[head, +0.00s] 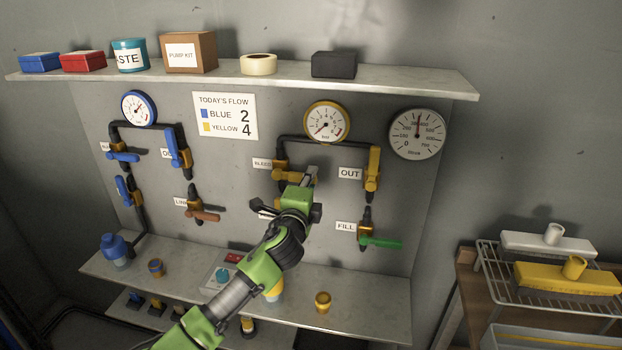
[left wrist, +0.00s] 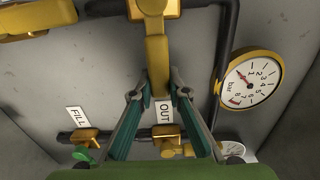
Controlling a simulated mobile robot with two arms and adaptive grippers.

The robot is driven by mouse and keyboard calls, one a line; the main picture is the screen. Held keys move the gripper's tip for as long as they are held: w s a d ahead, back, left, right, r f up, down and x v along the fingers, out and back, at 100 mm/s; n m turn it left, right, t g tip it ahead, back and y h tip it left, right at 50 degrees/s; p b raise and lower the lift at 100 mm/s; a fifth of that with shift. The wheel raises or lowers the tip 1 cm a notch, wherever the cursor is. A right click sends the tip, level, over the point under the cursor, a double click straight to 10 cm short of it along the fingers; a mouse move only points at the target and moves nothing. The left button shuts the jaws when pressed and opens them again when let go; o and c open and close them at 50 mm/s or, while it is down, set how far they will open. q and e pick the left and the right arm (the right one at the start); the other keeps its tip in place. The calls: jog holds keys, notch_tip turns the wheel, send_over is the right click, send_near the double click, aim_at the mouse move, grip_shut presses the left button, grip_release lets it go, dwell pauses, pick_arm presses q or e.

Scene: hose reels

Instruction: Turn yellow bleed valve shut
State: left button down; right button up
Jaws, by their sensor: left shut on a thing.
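The yellow bleed valve (head: 281,174) sits on the dark pipe beside the BLEED label (head: 263,163) in the head view. My left gripper (head: 300,185) is in front of it and covers part of it. In the left wrist view the valve's yellow handle (left wrist: 156,52) reaches down between the fingers of my left gripper (left wrist: 160,88), which is shut on its end. The handle stands about crosswise to its pipe, pointing right in the head view. My right gripper is not in view.
The yellow OUT valve (head: 372,172) is to the right, with the green-handled FILL valve (head: 380,242) below it. A yellow-rimmed gauge (head: 326,121) hangs above. The lower shelf (head: 345,318) carries a yellow cap (head: 323,301). A wire rack (head: 560,300) stands at right.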

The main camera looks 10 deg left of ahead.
pick_arm(q)
jog(key=shift+f, duration=0.15)
jog(key=c, duration=1.9)
grip_release()
jog(key=shift+s, duration=0.15)
jog(key=s, duration=1.1)
jog(key=shift+s+a, duration=0.2)
jog(key=shift+s, duration=0.2)
